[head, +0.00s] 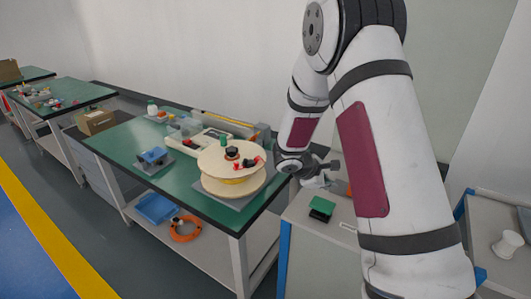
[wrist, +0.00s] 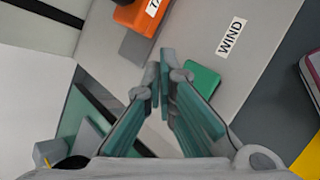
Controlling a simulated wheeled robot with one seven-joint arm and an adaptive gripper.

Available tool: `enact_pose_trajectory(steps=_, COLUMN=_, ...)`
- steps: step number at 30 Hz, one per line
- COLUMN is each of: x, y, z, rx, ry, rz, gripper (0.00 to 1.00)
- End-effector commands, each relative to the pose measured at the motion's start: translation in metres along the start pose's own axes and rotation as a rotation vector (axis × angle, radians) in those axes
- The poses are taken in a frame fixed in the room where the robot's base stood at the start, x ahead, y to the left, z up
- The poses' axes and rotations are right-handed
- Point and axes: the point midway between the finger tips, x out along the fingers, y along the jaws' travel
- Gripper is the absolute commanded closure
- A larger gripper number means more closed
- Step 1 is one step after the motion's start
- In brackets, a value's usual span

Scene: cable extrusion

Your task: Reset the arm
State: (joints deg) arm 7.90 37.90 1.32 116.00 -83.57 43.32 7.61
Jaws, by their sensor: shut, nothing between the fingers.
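My arm (head: 385,150) reaches down from the upper right in the head view, its links bent. My gripper (head: 318,181) is above the light grey cabinet top, beside the right end of the green table. In the wrist view my gripper (wrist: 160,82) has its fingers together and holds nothing. Near the fingertips is a green block (wrist: 203,77), which also shows in the head view (head: 321,207). A label reading WIND (wrist: 231,37) lies beside it. An orange block (wrist: 133,17) has a label cut off by the frame edge.
A large cream spool (head: 232,160) stands on the green-topped table (head: 125,140), left of my gripper. A blue device (head: 152,158) sits farther left. An orange cable coil (head: 186,229) lies on the lower shelf. A white spool (head: 507,245) is at far right.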

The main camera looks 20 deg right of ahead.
Motion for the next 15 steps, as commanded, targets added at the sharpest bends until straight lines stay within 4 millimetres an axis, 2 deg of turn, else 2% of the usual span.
enact_pose_trajectory(steps=4, x=-0.005, y=0.002, z=0.004, rx=0.014, ry=0.0, rz=0.0, gripper=1.0)
enact_pose_trajectory(steps=7, x=-0.023, y=0.006, z=0.016, rx=0.068, ry=-0.001, rz=-0.006, gripper=1.0)
enact_pose_trajectory(steps=11, x=-0.063, y=0.009, z=0.043, rx=0.192, ry=0.005, rz=-0.029, gripper=1.0)
enact_pose_trajectory(steps=15, x=-0.112, y=0.001, z=0.074, rx=0.349, ry=0.025, rz=-0.071, gripper=1.0)
